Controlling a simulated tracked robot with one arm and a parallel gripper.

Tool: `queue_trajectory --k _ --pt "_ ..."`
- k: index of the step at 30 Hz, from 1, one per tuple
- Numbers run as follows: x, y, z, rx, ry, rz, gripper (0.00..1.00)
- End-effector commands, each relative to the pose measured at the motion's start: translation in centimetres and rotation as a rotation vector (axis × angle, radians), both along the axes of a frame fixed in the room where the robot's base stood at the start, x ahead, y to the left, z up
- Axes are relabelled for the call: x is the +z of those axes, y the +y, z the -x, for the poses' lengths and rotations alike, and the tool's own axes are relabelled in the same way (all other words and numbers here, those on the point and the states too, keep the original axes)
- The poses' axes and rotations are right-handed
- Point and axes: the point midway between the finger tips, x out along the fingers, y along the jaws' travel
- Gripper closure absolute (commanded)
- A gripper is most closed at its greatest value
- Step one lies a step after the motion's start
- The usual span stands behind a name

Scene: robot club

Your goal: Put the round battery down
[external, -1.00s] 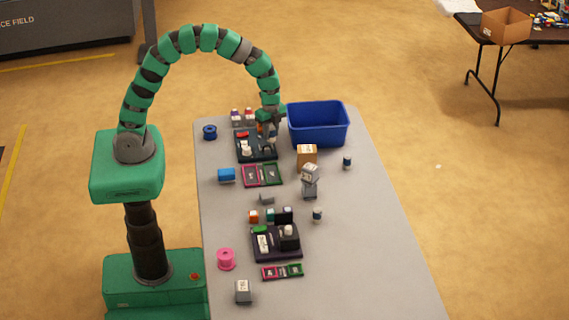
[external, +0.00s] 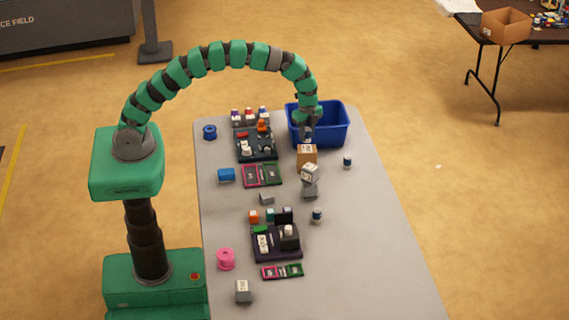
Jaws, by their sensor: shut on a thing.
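My gripper (external: 308,132) points down at the near side of the blue bin (external: 346,124), just behind the brown box (external: 307,154). It is shut on a small dark thing, taken to be the round battery; its outline is hard to make out at this size. I cannot tell whether it is over the bin or in front of it. Two small cylinders with white and dark bands stand on the table, one at the right (external: 347,161) and one nearer (external: 317,215).
A dark tray with parts (external: 243,156) stands at the back left and another (external: 270,255) nearer. Grey blocks (external: 310,180) are stacked before the brown box. The table's right side is mostly clear.

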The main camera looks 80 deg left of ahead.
Motion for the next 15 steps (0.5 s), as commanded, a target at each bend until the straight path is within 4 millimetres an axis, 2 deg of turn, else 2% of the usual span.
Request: queue_trajectory --k 5,15 --pt "-0.2 0.0 -0.4 0.000 -0.001 0.000 0.96" --pt "-3.5 0.0 -0.3 0.000 0.000 -0.001 0.96"
